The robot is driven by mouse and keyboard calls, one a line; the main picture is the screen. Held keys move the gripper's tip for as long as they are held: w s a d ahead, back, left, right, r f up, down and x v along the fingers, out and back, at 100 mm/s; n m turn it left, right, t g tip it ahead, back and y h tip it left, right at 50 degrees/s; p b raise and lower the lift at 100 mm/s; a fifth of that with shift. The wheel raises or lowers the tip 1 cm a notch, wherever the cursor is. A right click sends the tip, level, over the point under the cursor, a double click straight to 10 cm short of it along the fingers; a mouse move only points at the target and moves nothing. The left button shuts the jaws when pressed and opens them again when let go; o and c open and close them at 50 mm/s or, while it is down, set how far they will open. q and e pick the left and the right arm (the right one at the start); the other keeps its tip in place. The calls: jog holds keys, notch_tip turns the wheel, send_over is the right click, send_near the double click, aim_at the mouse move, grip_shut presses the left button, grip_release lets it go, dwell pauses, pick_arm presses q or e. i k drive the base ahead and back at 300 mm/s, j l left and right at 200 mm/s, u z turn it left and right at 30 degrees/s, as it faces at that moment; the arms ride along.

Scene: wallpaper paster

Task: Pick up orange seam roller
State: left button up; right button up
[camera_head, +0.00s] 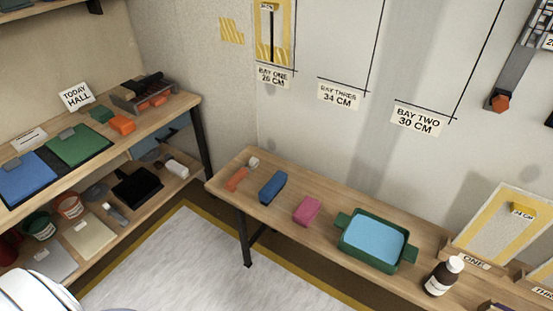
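A small orange tool with a pale, whitish end lies near the left end of the long wooden bench (222,187); it looks like the orange seam roller (237,179). Its pale end (253,163) points toward the wall. Nothing covers it. Neither gripper shows in the head view, so their distance from the roller cannot be seen.
A blue block (272,187), a pink block (307,211), a green tray with a blue inside (345,237) and a brown bottle (444,276) stand along the bench. A shelf unit (185,101) at left holds an orange block (121,124). Pale floor (180,260) lies open between.

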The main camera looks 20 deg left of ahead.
aim_at(230, 185)
jog(key=u, duration=1.05)
